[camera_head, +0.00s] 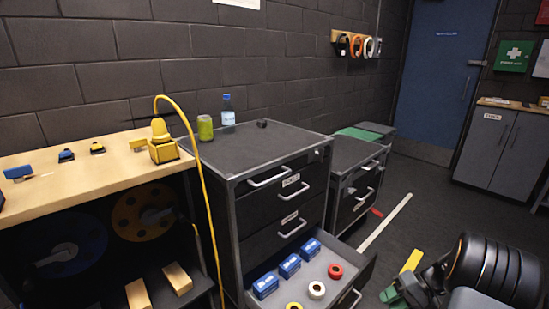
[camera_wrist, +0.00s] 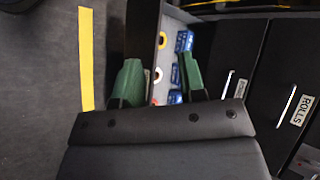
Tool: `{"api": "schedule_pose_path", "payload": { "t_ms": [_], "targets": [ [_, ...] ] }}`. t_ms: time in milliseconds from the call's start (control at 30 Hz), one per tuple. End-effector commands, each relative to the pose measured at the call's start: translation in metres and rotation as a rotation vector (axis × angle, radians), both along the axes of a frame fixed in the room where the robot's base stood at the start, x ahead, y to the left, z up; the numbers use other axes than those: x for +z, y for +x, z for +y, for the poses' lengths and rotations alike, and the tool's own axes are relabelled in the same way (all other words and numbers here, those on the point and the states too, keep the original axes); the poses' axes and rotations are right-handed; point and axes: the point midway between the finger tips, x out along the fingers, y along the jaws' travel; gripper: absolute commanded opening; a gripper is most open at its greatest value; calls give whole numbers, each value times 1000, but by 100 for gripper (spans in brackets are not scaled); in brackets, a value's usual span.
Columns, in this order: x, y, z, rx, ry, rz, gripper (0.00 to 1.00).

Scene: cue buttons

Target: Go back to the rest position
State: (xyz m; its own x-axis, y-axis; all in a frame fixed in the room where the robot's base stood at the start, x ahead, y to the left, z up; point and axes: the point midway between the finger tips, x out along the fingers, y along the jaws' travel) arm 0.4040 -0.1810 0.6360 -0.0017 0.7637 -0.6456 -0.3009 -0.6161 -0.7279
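My gripper (camera_wrist: 160,78) has green fingertips set apart, with nothing held between them in the wrist view. In the head view my gripper (camera_head: 395,292) is at the lower right, above the floor and to the right of the open drawer. The open bottom drawer (camera_head: 340,280) holds several blue boxes (camera_head: 289,265), a red roll (camera_head: 335,271), a white roll (camera_head: 316,289) and a yellow roll (camera_head: 294,306). In the wrist view, the drawer's contents show behind and between my fingers.
A wooden bench (camera_head: 40,160) at left carries a blue button (camera_head: 66,155), a yellow button (camera_head: 97,148) and a yellow cabled device (camera_head: 162,148). A green can (camera_head: 205,128) and a bottle (camera_head: 228,110) stand on the cabinet. Floor near the blue door (camera_head: 440,75) is mostly clear.

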Motion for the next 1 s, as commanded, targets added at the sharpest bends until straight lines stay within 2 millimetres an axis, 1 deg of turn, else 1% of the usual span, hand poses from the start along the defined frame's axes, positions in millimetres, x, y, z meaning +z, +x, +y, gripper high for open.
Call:
{"api": "schedule_pose_path", "payload": {
  "t_ms": [33, 67, 100, 167, 200, 267, 300, 367, 400, 500, 600, 700, 833, 1000],
  "targets": [
    [60, 2, 21, 46, -79, 6, 37],
    [81, 1, 31, 67, -128, 13, 37],
    [107, -2, 46, 89, -192, 19, 37],
    [146, -8, 66, 122, -287, 17, 37],
    [171, -12, 79, 141, -350, 8, 37],
    [206, -21, 97, 162, -443, -15, 37],
    [229, -28, 109, 172, -501, -34, 37],
    [260, -38, 124, 183, -582, -73, 37],
    [279, -45, 134, 188, -631, -103, 37],
    [319, -62, 152, 191, -732, -184, 37],
    [349, -77, 165, 184, -804, -266, 37],
    [369, -88, 174, 175, -849, -336, 37],
    [384, -97, 180, 165, -881, -398, 37],
    [389, -101, 183, 157, -896, -432, 37]
  ]
}}
